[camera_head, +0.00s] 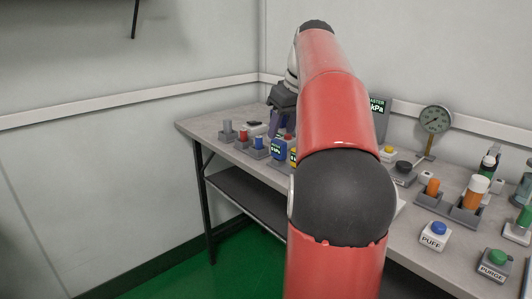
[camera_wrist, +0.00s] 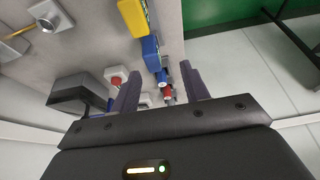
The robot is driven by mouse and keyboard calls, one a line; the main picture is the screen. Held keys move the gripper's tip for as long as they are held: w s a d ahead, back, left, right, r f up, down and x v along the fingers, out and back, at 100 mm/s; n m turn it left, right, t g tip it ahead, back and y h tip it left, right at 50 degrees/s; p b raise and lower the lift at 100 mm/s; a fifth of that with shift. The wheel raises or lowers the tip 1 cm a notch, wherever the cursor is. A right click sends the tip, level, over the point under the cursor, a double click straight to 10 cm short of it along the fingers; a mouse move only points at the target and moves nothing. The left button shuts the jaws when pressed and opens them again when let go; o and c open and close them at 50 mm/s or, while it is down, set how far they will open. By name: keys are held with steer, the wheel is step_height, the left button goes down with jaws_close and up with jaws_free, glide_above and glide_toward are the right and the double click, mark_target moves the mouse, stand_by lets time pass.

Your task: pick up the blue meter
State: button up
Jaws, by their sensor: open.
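The blue meter (camera_head: 278,148) stands near the front edge of the bench in the head view, with a small display on its front. It also shows in the wrist view (camera_wrist: 151,54), in line with the gap between my fingers and apart from them. My gripper (camera_head: 282,124) is over the left part of the bench, just behind and above the blue meter in the picture. Its two dark fingers (camera_wrist: 160,72) are open with nothing held between them. My arm hides much of the bench in the head view.
A yellow meter (camera_head: 293,156) stands right beside the blue one, partly behind my arm; it also shows in the wrist view (camera_wrist: 133,16). Red (camera_head: 243,135) and grey (camera_head: 227,127) cylinders stand to the left. A gauge (camera_head: 435,120) and button boxes (camera_head: 435,236) are at right.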

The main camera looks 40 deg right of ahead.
mark_target(281, 141)
steer(key=shift+w+d+f, duration=0.1)
steer(key=shift+w+d, duration=0.05)
steer(key=shift+d, duration=0.55)
steer(key=shift+w+f, duration=0.1)
steer(key=shift+f, duration=0.25)
steer(key=b+x, duration=0.2)
steer(key=x, duration=0.4)
steer(key=shift+f, duration=0.25)
jaws_close()
steer(key=shift+r, duration=0.1)
